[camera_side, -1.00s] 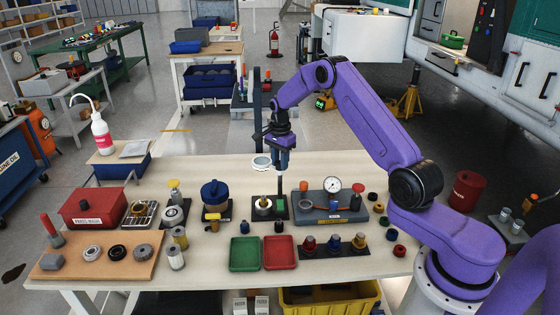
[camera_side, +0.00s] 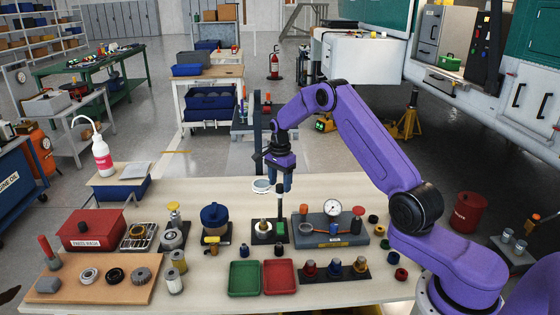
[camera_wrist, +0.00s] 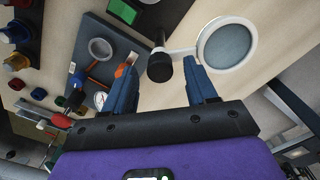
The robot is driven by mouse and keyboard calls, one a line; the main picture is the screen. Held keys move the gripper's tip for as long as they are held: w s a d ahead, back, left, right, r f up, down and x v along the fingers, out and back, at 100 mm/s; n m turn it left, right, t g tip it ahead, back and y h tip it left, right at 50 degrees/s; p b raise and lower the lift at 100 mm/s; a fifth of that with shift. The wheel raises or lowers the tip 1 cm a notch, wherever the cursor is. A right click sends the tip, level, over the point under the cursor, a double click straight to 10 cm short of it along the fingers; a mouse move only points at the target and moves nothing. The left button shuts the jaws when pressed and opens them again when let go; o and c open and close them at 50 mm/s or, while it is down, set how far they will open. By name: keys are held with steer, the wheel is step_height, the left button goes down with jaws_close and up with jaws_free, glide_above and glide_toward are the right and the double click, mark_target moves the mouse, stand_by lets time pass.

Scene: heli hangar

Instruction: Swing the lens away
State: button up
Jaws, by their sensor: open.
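The lens is a pale round disc in a white ring (camera_side: 262,186), just left of my gripper in the side view. In the wrist view the lens (camera_wrist: 226,44) is at upper right, joined by a short white arm to a black knob (camera_wrist: 160,65). My gripper (camera_side: 278,186) points down over the black stand post (camera_side: 281,205). In the wrist view my gripper (camera_wrist: 162,80) has its two blue fingers apart, and the knob shows between and just beyond their tips. Whether a finger touches the knob cannot be told.
A grey gauge block (camera_side: 330,229) stands right of the post. Green (camera_side: 244,278) and red (camera_side: 279,276) trays lie in front. A blue pot (camera_side: 215,216) and a red box (camera_side: 92,229) stand to the left. The bench behind the lens is mostly clear.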

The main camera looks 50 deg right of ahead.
step_height(320, 180, up, 17)
steer(key=shift+f, duration=0.2)
stand_by(0.5)
steer(key=s+a+r+n, duration=0.1)
steer(key=s+a+n, duration=0.7)
steer(key=a, duration=0.3)
steer(key=s+a+r+n, duration=0.2)
steer(key=s+a+n, duration=0.55)
steer(key=a, duration=0.35)
steer(key=s+f+n, duration=0.2)
steer(key=s+n, duration=0.5)
steer(key=s, duration=0.6)
steer(key=s+f+n, duration=0.2)
steer(key=s+n, duration=0.6)
steer(key=s, duration=0.6)
steer(key=shift+d+f, duration=0.25)
steer(key=shift+d, duration=0.15)
